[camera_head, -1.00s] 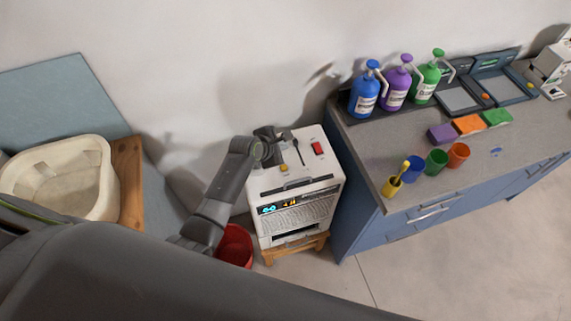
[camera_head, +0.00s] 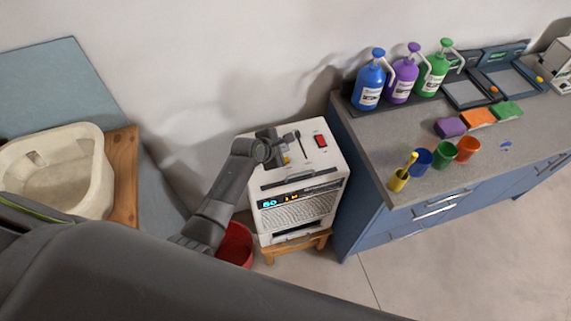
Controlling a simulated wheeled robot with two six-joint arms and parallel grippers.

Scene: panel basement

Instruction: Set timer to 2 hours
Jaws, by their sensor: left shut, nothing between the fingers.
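A white box-shaped machine (camera_head: 332,165) stands on a small wooden stool. Its front has a dark display (camera_head: 290,198) with blue characters at left and orange ones beside them; they are too small to read surely. On its top are a red switch (camera_head: 321,141), a dark lever (camera_head: 298,135) and a yellow button (camera_head: 286,159), which is partly hidden. My left gripper (camera_head: 280,151) is shut and empty over the left part of the top, right by the yellow button. I cannot tell whether it touches the button. My right gripper is not in view.
A red bucket (camera_head: 236,246) stands on the floor left of the machine. At right is a blue cabinet with a grey counter (camera_head: 440,180), holding pump bottles, coloured cups and sponges. A cream basin (camera_head: 95,185) is at left. Bare wall lies behind the machine.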

